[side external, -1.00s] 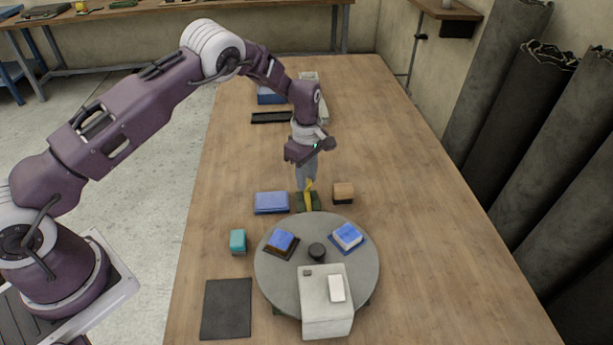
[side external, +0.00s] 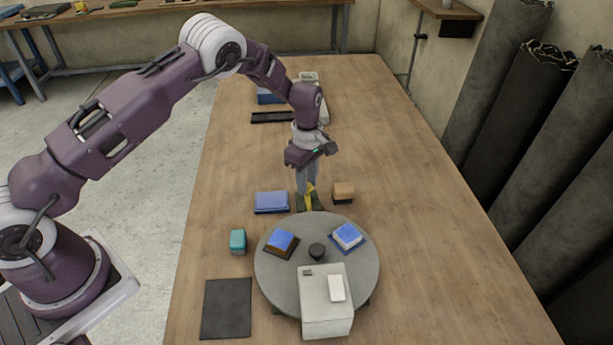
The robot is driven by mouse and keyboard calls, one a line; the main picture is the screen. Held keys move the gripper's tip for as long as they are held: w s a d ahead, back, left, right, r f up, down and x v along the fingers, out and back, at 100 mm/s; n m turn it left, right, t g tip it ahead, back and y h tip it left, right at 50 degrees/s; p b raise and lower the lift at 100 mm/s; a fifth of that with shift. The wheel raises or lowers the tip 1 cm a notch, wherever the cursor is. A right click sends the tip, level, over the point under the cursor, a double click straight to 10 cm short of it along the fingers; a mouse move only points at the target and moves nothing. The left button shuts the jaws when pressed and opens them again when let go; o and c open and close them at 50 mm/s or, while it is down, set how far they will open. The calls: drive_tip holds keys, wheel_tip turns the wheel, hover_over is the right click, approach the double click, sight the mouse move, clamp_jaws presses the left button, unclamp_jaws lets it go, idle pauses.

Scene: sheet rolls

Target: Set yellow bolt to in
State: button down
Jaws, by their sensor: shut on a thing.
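The yellow bolt (side external: 310,198) stands at a small dark green base (side external: 301,206) on the table, just behind the round turntable. My gripper (side external: 308,187) points down at it from above and is shut on it. The fingers hide part of the bolt, and its exact position in the base is too small to tell.
A blue box (side external: 271,202) lies just left of the base and a tan block (side external: 343,193) just right. The grey turntable (side external: 317,290) in front carries blue-topped blocks, a black knob and a white box (side external: 326,302). A teal block (side external: 238,241) and dark mat (side external: 227,309) lie left.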

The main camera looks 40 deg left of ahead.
sight(308, 199)
drive_tip(key=shift+s+d, duration=0.55)
drive_tip(key=c, duration=1.1)
unclamp_jaws()
wheel_tip(308, 199, up, 7)
drive_tip(key=shift+r, duration=0.1)
